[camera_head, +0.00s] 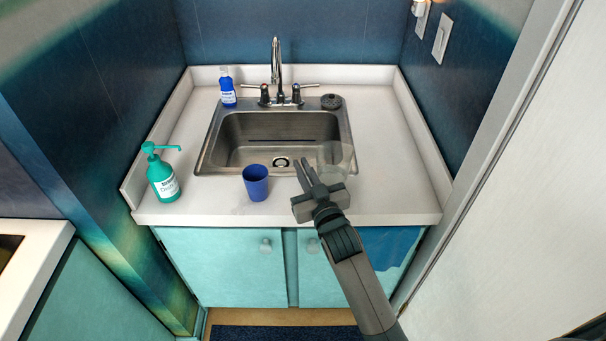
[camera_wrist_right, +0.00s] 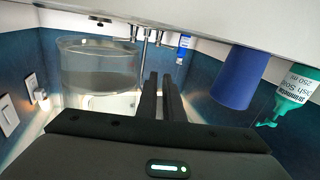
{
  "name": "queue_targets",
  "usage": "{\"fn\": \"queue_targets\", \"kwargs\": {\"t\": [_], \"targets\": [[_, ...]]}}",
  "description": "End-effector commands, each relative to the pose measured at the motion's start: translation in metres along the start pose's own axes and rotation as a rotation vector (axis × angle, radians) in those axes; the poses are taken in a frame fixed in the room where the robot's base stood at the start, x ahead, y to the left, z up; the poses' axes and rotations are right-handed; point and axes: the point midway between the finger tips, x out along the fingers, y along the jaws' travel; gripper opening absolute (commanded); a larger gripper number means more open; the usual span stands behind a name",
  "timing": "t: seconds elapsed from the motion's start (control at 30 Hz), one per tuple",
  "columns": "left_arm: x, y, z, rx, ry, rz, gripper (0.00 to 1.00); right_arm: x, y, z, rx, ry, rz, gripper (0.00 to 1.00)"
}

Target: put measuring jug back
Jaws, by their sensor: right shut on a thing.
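The measuring jug (camera_head: 336,160) is a clear, see-through vessel at the front right corner of the sink. It also shows in the right wrist view (camera_wrist_right: 97,68), left of the fingers. My right gripper (camera_head: 303,164) reaches in from the lower right, just left of the jug's body in the head view. Its two fingers (camera_wrist_right: 160,76) are nearly together, shut on the jug at its side; the gripped part is too thin to make out. I cannot tell whether the jug touches the counter. My left gripper is not in view.
A blue cup (camera_head: 256,183) stands at the counter's front edge, left of my right gripper. A green pump bottle (camera_head: 162,178) stands farther left. The steel sink (camera_head: 235,135) has a tap (camera_head: 276,72), a blue bottle (camera_head: 227,92) and a dark round item (camera_head: 331,101) behind it. The right counter (camera_head: 395,170) is clear.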

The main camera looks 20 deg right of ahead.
Motion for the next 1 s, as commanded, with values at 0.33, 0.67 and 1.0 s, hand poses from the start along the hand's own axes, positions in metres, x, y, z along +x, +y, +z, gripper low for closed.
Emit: {"fn": "queue_targets", "kwargs": {"t": [0.33,0.67,1.0], "targets": [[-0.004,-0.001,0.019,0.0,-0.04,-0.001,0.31,0.0,-0.001,0.022,-0.001,0.002,0.0,0.0],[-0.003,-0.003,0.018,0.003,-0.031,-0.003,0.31,0.0,-0.001,0.025,-0.001,0.002,0.0,0.0],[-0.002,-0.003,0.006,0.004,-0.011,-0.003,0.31,0.0,-0.001,0.025,-0.001,0.0,0.0,0.26]]}}
